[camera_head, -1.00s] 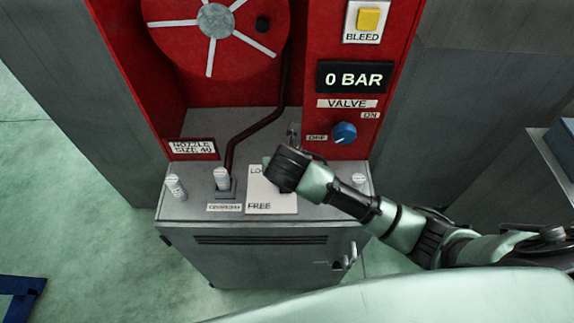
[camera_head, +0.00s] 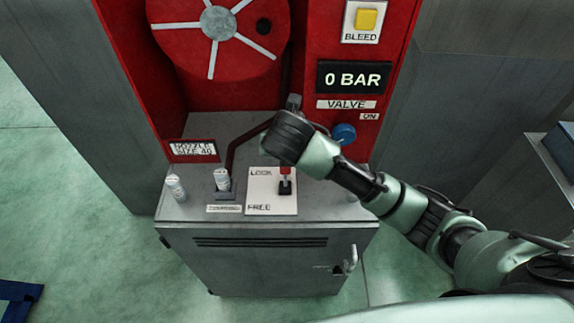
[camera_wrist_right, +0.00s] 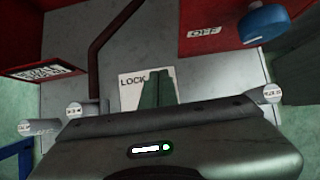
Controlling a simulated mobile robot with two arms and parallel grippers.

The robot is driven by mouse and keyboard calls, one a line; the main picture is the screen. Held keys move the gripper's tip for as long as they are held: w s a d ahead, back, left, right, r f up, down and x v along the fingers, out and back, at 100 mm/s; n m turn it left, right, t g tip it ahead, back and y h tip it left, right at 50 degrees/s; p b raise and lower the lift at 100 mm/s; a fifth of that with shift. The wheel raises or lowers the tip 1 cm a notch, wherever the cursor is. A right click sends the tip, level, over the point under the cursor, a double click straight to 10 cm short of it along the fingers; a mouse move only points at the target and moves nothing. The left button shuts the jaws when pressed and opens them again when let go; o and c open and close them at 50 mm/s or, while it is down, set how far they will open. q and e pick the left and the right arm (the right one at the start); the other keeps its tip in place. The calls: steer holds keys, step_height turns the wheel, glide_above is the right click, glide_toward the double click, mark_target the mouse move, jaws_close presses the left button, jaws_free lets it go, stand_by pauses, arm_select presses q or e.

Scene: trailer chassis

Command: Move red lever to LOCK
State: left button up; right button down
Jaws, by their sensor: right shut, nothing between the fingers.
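The red lever (camera_head: 286,171) stands on a white plate (camera_head: 265,192) on top of the grey cabinet. Its red tip is level with the word LOCK, and its dark base sits a little lower, above the level of FREE. I cannot tell its exact tilt. My right gripper (camera_head: 284,140) is just behind and above the lever, apart from it in the head view. In the right wrist view its green fingers (camera_wrist_right: 157,88) are together and empty, over the plate (camera_wrist_right: 130,92), and the lever does not show there. My left gripper is out of view.
A blue valve knob (camera_head: 344,134) is right of my right wrist. White-capped posts (camera_head: 222,180) stand left of the plate, and a dark red pipe (camera_head: 240,145) runs behind. The red panel and hose reel (camera_head: 180,50) rise at the back.

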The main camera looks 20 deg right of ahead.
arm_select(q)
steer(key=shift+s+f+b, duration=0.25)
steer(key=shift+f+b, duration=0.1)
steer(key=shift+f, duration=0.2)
arm_select(e)
steer(key=r, duration=0.4)
steer(key=shift+w, duration=0.2)
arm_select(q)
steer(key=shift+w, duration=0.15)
arm_select(e)
steer(key=shift+r, duration=0.1)
